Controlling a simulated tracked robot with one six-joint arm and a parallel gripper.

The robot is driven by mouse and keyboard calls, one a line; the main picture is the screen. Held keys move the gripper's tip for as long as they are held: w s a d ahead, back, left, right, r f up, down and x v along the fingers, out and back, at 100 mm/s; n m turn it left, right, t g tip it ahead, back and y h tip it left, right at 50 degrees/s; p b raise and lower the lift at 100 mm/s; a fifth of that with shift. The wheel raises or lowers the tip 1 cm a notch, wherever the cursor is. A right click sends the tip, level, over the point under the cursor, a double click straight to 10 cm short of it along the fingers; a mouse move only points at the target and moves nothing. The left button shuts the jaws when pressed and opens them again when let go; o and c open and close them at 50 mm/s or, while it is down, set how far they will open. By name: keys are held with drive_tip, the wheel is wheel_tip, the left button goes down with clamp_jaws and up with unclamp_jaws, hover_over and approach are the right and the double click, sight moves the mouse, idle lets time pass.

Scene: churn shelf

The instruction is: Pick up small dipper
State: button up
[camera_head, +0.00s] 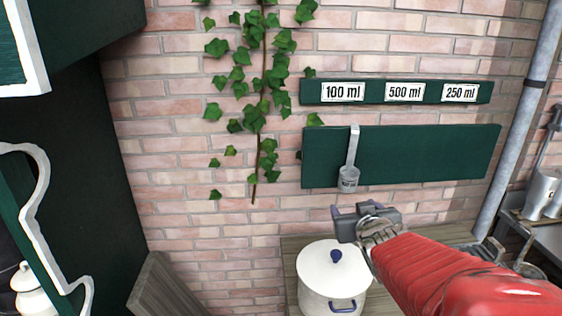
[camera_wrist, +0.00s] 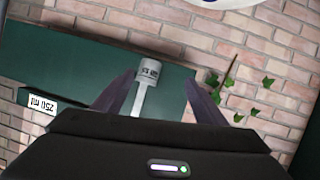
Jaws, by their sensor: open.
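The small dipper (camera_head: 349,178) hangs upright by its long flat handle on the green board (camera_head: 430,155), below the "100 ml" label (camera_head: 343,92). It is a small grey metal cup with dark markings. In the wrist view the dipper (camera_wrist: 148,74) appears inverted, its cup and handle between the two dark fingers. My gripper (camera_head: 350,212) is below and in front of the dipper in the head view, apart from it. In the wrist view my gripper (camera_wrist: 160,88) is open and holds nothing.
A white pot (camera_head: 325,270) with a blue knob stands on a wooden surface below. Ivy (camera_head: 262,100) climbs the brick wall to the left. A grey pipe (camera_head: 520,110) runs at right, with metal vessels (camera_head: 541,195) beyond it. The rest of the green board is bare.

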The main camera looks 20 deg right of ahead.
sight(353, 181)
drive_tip(key=d+n+t+y, duration=0.1)
drive_tip(key=d+t+y, duration=0.2)
drive_tip(key=d+t, duration=0.2)
drive_tip(key=shift+w+d+f, duration=0.25)
drive_tip(key=shift+d, duration=0.6)
drive_tip(key=shift+w+d, duration=0.2)
drive_tip(key=shift+w, duration=1.95)
drive_tip(key=shift+w+d, duration=0.2)
drive_tip(key=shift+w, duration=1.95)
drive_tip(key=shift+w+d, duration=0.2)
drive_tip(key=shift+w, duration=2.4)
drive_tip(key=shift+c, duration=0.5)
